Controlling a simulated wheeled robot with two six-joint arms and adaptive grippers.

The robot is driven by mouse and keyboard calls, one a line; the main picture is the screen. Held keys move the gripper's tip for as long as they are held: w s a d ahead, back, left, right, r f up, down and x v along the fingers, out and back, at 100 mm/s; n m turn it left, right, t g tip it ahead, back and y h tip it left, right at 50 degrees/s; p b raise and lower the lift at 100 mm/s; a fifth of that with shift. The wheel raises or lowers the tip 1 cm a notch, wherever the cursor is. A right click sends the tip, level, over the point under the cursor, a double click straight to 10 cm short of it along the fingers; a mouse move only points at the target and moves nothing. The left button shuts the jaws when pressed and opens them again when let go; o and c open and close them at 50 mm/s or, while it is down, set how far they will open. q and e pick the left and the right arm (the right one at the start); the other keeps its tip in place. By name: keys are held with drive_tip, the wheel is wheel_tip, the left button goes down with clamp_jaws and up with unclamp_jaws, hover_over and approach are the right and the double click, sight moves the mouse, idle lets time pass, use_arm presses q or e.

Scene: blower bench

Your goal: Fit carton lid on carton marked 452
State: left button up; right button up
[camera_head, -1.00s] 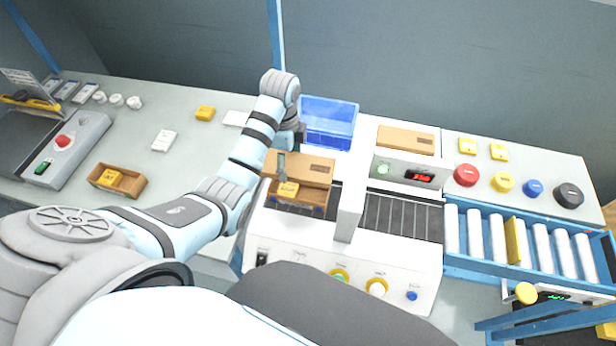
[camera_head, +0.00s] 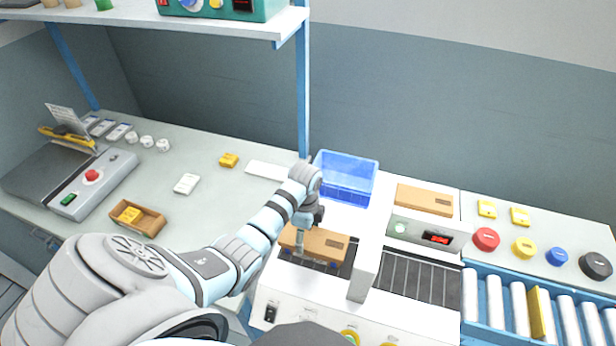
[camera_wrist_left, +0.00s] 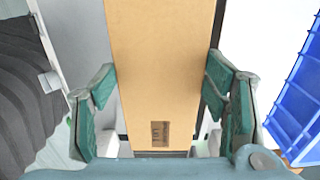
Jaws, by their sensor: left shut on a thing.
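A brown carton lid (camera_head: 328,242) with a dark label is held by my left gripper (camera_wrist_left: 160,95) over the belt of the white machine. In the left wrist view the green finger pads sit on either side of the lid (camera_wrist_left: 160,60). The carton under the lid is almost wholly hidden, and I cannot tell whether the lid rests on it or hangs just above. No mark 452 is readable. My right gripper is out of view.
A second brown lid or flat box (camera_head: 425,199) lies on the machine's housing. A blue bin (camera_head: 346,178) stands behind. An open carton with a yellow block (camera_head: 137,218) is at left on the bench. Rollers (camera_head: 520,305) run at right; a shelf hangs above.

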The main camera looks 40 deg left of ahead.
use_arm(q)
drive_tip(key=shift+f, duration=0.1)
drive_tip(key=shift+f, duration=0.4)
drive_tip(key=o, duration=1.1)
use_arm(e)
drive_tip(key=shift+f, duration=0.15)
